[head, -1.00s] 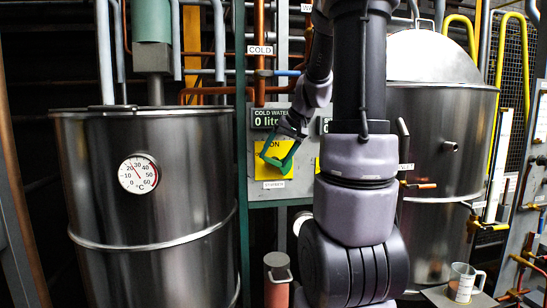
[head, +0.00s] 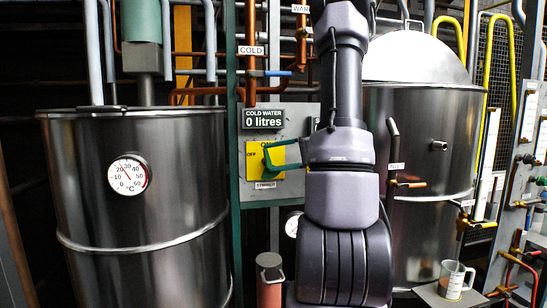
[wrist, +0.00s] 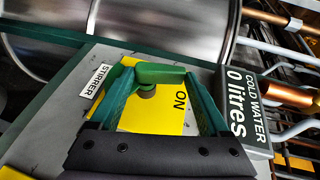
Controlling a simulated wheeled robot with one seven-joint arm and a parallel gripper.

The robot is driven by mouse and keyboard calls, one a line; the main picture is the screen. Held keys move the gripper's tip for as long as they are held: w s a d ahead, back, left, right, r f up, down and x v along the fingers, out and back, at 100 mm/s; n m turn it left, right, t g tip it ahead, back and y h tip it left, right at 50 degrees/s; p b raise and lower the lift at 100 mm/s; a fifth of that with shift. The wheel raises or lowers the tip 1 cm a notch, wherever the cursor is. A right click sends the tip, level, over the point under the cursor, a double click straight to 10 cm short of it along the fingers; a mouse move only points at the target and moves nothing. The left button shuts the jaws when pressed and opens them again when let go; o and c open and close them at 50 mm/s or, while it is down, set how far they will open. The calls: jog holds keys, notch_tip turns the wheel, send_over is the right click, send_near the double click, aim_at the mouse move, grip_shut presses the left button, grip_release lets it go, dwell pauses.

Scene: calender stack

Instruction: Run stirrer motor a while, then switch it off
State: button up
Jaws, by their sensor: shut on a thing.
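The stirrer switch has a yellow plate (head: 254,160) on a grey panel, with a STIRRER label below it. In the wrist view the plate (wrist: 160,124) shows the word ON on its right side. A bright green handle (wrist: 160,73) stands out from the plate, with a brown stub under it. My gripper (wrist: 158,82) has a dark green finger on each side of the handle and is shut on it. In the head view my gripper (head: 280,157) is a small green shape in front of the plate; my arm hides part of the panel.
The COLD WATER display (head: 263,119) above the switch reads 0 litres. A steel tank (head: 150,215) with a dial thermometer stands left, and a domed tank (head: 435,130) stands right. Copper pipes (head: 248,60) run above the panel. A jug (head: 454,280) is at lower right.

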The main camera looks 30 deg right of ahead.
jog(key=shift+s+d+f+m+t+y, duration=0.1)
jog(key=shift+d+f+m+t+y, duration=0.15)
jog(key=shift+m+t+y, duration=0.45)
jog(key=shift+a+y, duration=0.1)
jog(key=shift+y, duration=0.3)
jog(key=o, duration=1.2)
jog(key=v, duration=1)
jog(key=shift+s+d, duration=0.25)
jog(key=shift+d, duration=0.1)
dwell(4.3)
